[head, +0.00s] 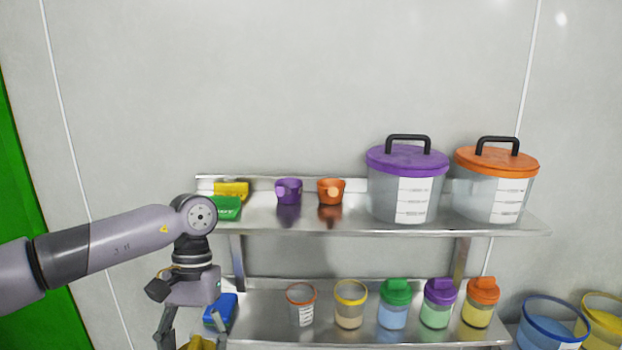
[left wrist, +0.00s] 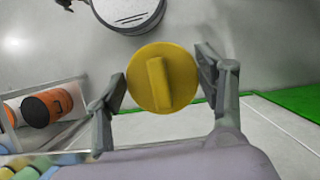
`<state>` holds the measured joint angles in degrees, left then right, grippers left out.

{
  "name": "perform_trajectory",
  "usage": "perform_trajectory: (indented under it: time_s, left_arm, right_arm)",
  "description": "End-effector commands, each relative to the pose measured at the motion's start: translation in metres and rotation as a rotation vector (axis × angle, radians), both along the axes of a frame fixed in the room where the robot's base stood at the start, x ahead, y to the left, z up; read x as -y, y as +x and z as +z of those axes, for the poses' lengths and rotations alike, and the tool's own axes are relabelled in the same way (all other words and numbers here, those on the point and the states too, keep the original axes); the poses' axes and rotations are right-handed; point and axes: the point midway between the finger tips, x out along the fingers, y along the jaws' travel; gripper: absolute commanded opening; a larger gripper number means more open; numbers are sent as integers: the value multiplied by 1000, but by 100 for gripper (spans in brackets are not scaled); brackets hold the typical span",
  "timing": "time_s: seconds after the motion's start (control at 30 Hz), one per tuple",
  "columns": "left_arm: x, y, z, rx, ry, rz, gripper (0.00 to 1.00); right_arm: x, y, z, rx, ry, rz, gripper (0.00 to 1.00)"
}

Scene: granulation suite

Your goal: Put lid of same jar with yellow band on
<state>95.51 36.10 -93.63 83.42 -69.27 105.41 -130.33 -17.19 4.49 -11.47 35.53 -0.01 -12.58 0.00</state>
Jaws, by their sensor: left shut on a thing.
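The jar with the yellow band (head: 350,306) stands upright and open on the lower shelf, with pale contents inside. My left gripper (head: 190,340) is at the lower left of the head view, left of that jar, with its fingertips cut off by the bottom edge. It is shut on a round yellow lid with a raised bar (left wrist: 162,80), which shows between the fingers in the left wrist view. In the head view only a bit of the lid (head: 202,343) shows. My right gripper is not in view.
An open orange-banded jar (head: 301,310) stands left of the yellow-banded one; green-lidded (head: 395,310), purple-lidded (head: 437,310) and orange-lidded (head: 479,310) jars stand right. A blue object (head: 221,310) lies near my gripper. The upper shelf (head: 330,223) holds scoops and two large lidded containers.

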Motion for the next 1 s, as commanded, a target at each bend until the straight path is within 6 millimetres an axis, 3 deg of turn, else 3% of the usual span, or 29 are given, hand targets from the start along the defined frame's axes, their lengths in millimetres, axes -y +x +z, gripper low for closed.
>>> perform_trajectory:
  time_s: [0.1, 0.2, 0.6, 0.77, 1.0]
  left_arm:
    - [0, -18, -28, -4, -5, -1, 39]
    - [0, -29, -41, -7, -10, -2, 39]
    - [1, -100, -71, -7, -11, -3, 39]
    - [2, -111, -75, -8, -13, -3, 39]
    - [2, -110, -74, -6, -13, -2, 39]
  right_arm:
    - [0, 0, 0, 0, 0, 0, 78]
    - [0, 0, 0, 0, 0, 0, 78]
    - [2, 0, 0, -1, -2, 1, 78]
    - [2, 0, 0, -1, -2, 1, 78]
    - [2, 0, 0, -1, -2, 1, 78]
